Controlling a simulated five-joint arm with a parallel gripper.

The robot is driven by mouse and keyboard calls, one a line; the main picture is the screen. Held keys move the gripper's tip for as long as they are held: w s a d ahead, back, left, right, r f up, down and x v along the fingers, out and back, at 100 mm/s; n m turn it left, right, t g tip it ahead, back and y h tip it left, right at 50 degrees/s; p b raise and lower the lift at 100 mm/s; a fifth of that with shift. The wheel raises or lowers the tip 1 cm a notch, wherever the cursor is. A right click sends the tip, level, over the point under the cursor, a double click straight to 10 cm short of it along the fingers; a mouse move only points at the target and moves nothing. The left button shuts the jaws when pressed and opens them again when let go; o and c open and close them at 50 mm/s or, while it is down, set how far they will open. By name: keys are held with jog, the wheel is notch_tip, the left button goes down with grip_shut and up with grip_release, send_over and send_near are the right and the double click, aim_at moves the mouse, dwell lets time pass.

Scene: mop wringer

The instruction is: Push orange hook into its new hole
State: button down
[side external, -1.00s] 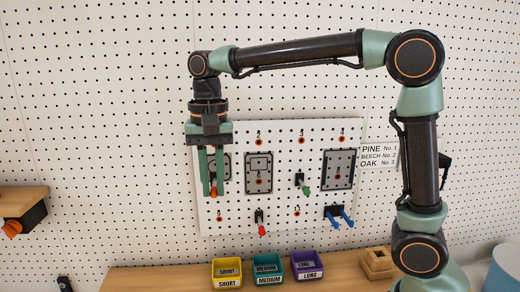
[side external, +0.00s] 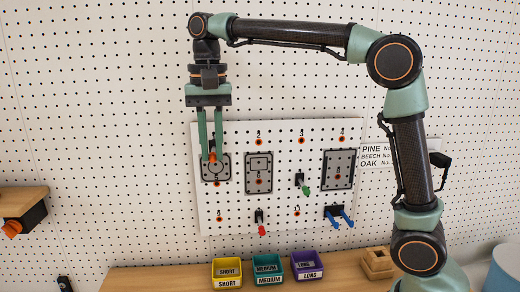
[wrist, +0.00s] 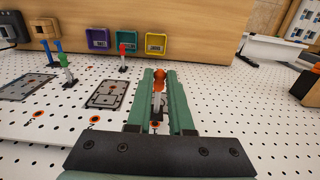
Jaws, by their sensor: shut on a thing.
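The orange hook (side external: 212,157) is between the fingertips of my gripper (side external: 212,152), in front of the grey plate (side external: 222,169) at the upper left of the white panel (side external: 270,215). In the wrist view the orange hook (wrist: 160,80) has an orange tip and a pale shank, with a green finger on each side. My gripper is shut on it. The fingers point down in the side view. Whether the hook's shank touches or enters a hole cannot be told. An orange-ringed number mark (side external: 217,183) shows just below the fingertips.
On the panel are a green hook (side external: 305,187), a red hook (side external: 261,227), blue hooks (side external: 341,218) and two more grey plates. Yellow (side external: 227,270), teal (side external: 267,268) and purple (side external: 306,265) bins stand on the shelf below. The panel's lower left is clear of hooks.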

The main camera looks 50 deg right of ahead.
aim_at(213, 153)
jog(key=shift+w+d, duration=0.8)
jog(key=shift+w, duration=0.05)
dwell(1.3)
jog(key=c, duration=0.7)
grip_release()
jog(key=shift+c, duration=0.2)
jog(key=shift+r, duration=0.1)
notch_tip(213, 153, up, 6)
jog(key=shift+r, duration=0.1)
jog(key=shift+s+r, duration=0.1)
jog(key=shift+r, duration=0.45)
jog(key=s+d+f+n+t, duration=0.2)
jog(key=s+f+n, duration=0.2)
jog(key=s+f, duration=0.2)
jog(key=s+d+f+n+t, duration=0.2)
jog(key=s+f+n, duration=0.3)
jog(key=f, duration=0.6)
jog(key=s+t, duration=0.1)
jog(key=s, duration=0.1)
jog(key=shift+s+d+f+t, duration=0.3)
jog(key=shift+d, duration=0.05)
